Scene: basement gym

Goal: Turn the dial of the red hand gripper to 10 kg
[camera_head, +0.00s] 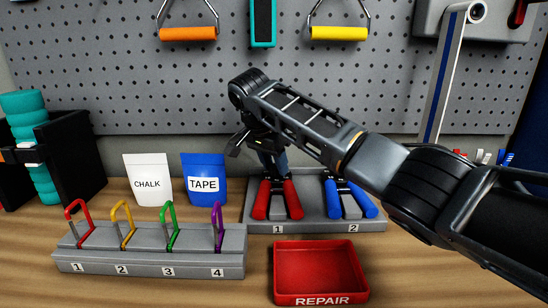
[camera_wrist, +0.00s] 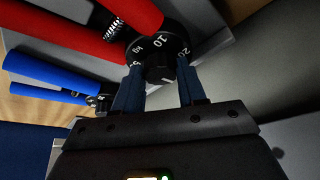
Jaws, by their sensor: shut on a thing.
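The red hand gripper (camera_head: 293,199) lies in slot 1 of a grey tray (camera_head: 312,225), handles toward the front. In the wrist view its red handles (camera_wrist: 137,12) run to the upper left from a black dial (camera_wrist: 160,46). White marks 5, kg, 10 and 20 show on the dial, with 10 on the side away from my wrist. A short white line shows on the central knob, on the side toward my wrist. My gripper (camera_head: 270,160) points down over the head of the red hand gripper. Its blue fingers (camera_wrist: 160,72) are shut on the dial's knob, one on each side.
A blue hand gripper (camera_head: 364,200) lies in slot 2, right beside. A red REPAIR bin (camera_head: 320,268) stands in front. A numbered rack (camera_head: 150,250) with coloured carabiners, chalk (camera_head: 148,178) and tape (camera_head: 205,180) pouches stand left. A pegboard (camera_head: 180,90) rises behind.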

